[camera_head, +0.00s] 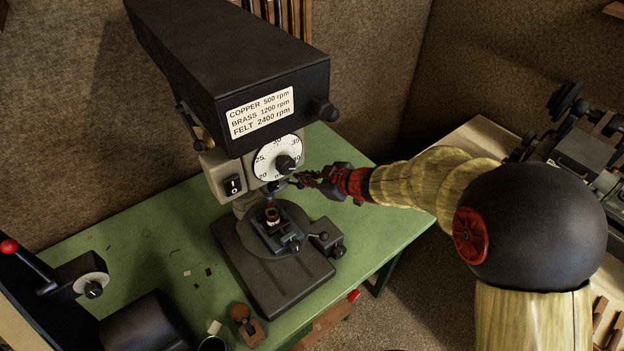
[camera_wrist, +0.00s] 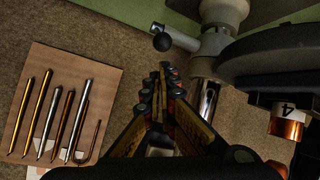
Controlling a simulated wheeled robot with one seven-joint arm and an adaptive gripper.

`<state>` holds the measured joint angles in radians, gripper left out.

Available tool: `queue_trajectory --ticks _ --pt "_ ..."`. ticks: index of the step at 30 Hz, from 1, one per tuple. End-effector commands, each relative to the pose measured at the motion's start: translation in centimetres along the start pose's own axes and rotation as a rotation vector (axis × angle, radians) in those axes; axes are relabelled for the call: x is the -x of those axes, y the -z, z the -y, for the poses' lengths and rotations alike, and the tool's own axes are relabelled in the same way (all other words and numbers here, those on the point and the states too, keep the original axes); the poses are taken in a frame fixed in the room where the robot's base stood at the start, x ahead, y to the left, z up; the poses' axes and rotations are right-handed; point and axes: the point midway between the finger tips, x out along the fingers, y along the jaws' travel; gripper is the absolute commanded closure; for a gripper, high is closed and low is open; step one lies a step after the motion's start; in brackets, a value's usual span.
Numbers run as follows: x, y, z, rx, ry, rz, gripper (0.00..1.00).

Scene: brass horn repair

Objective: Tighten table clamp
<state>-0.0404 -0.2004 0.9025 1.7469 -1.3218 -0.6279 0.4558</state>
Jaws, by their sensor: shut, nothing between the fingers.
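In the wrist view, a light metal clamp lever (camera_wrist: 182,35) with a black ball knob (camera_wrist: 162,42) sticks out from the grey sleeve (camera_wrist: 218,38) around the press column (camera_wrist: 207,95). My gripper (camera_wrist: 163,70) is shut and empty, its tips pointing towards the knob but appearing apart from it. In the head view, my gripper (camera_head: 298,180) is right of the press's speed dial (camera_head: 278,158), above the round table (camera_head: 290,217).
A small vise (camera_head: 278,238) sits on the round table, holding a copper-coloured part (camera_head: 272,215). The press head (camera_head: 240,70) overhangs this space. The green bench (camera_head: 150,240) has free room left of the press. A board (camera_wrist: 62,105) with several rods shows in the wrist view.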

Motion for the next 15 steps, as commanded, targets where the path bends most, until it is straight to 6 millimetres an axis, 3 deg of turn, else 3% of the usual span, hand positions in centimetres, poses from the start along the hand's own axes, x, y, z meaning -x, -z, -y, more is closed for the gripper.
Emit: queue_trajectory --ticks 6,15 --pt "-3.1 -0.1 0.1 0.000 0.001 0.000 1.00" --pt "-4.0 0.0 0.0 -0.001 -0.001 0.001 1.00"
